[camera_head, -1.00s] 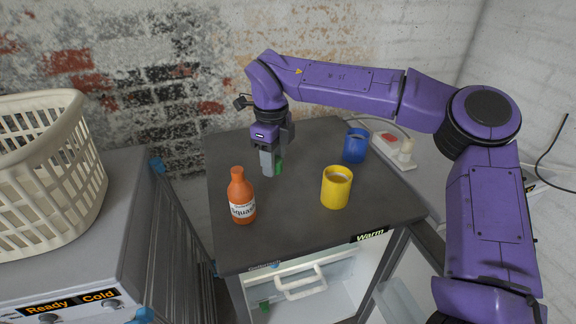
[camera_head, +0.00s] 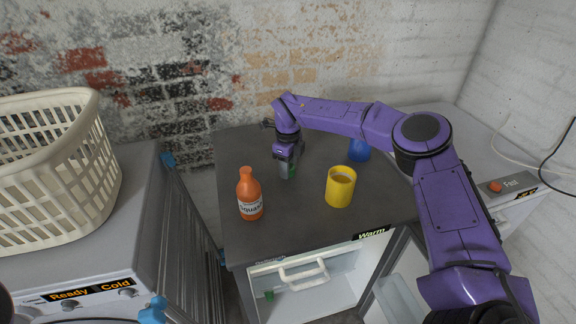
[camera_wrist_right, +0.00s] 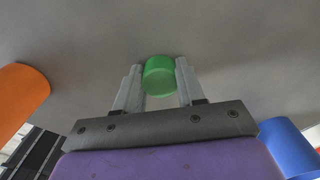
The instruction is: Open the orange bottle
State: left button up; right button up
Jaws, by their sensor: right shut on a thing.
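The orange bottle (camera_head: 250,200) stands upright on the dark top of a cabinet, its white label facing me. Its top is orange. Part of it shows at the left edge of the right wrist view (camera_wrist_right: 20,95). My right gripper (camera_head: 289,171) is to the right of the bottle and a little behind it, pointing down, not touching it. It is shut on a small green cylinder (camera_wrist_right: 160,76), which sits between the fingers in the right wrist view (camera_wrist_right: 159,84). Whether the cylinder touches the cabinet top is unclear. My left gripper is not in view.
A yellow mug (camera_head: 340,190) stands right of the bottle. A blue mug (camera_head: 358,150) is behind it, partly hidden by my right arm. A white basket (camera_head: 60,170) stands on the left unit. The cabinet (camera_head: 235,225) is open in front. A brick wall rises behind.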

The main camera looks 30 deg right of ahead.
jog(key=shift+s+f, duration=0.1)
jog(key=shift+f, duration=0.1)
jog(key=shift+s+a+f+b, duration=0.1)
jog(key=shift+s+f+b, duration=0.15)
jog(key=shift+f+b, duration=0.15)
jog(key=o, duration=1.1)
jog(key=shift+o, duration=0.3)
jog(key=shift+f, duration=0.2)
jog(key=shift+a, duration=0.1)
notch_tip(320, 180, up, 14)
jog(key=shift+w+f, duration=0.2)
jog(key=shift+w, duration=0.1)
